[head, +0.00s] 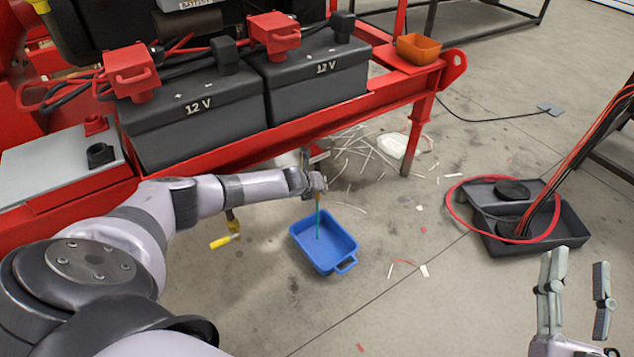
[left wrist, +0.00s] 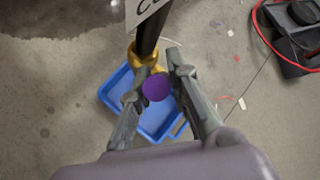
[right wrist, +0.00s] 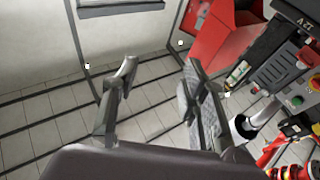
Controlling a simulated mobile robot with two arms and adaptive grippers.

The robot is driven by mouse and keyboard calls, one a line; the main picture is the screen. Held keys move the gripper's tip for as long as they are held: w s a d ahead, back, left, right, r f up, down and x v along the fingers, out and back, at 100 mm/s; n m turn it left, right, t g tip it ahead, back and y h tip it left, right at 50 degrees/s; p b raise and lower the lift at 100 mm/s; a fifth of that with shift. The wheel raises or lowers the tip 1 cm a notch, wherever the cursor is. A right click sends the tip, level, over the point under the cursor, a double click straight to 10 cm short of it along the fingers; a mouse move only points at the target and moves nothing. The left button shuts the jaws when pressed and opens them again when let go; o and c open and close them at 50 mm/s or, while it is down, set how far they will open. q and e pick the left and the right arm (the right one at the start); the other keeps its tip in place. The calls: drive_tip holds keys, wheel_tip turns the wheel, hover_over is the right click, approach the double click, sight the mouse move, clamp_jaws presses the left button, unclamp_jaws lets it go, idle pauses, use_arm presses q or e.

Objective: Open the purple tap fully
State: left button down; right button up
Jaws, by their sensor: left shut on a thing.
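The purple tap's round purple end (left wrist: 155,88) sits between my left gripper's fingers in the left wrist view. It is on a brass fitting (left wrist: 147,57) below a dark pipe. My left gripper (left wrist: 158,78) is shut on it; in the head view the gripper (head: 318,182) hides most of the tap. A thin teal streak (head: 318,222), like a stream of liquid, runs down from there into the blue tray (head: 337,262) on the floor. My right gripper (head: 577,290) is open and empty at the lower right, far from the tap.
A yellow-handled tap (head: 225,240) hangs left of the blue tray. The red skid frame (head: 300,120) carries two 12 V batteries above my left arm. A black tray (head: 490,240) with cables and a red hose stands at the right. Floor between the trays is mostly clear.

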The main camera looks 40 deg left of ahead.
use_arm(q)
drive_tip(key=shift+w+a+r, duration=0.1)
use_arm(e)
drive_tip(key=shift+w+d+f+g, duration=0.1)
drive_tip(key=shift+w+f+g, duration=0.1)
drive_tip(key=shift+f+g, duration=0.55)
drive_tip(key=shift+w+d+f+g, duration=0.15)
drive_tip(key=shift+f+g, duration=0.2)
drive_tip(key=shift+f, duration=0.7)
drive_tip(key=shift+a, duration=0.1)
use_arm(q)
drive_tip(key=c, duration=1.5)
unclamp_jaws()
drive_tip(key=v, duration=1.2)
drive_tip(key=shift+w, duration=0.1)
use_arm(e)
drive_tip(key=shift+c, duration=0.4)
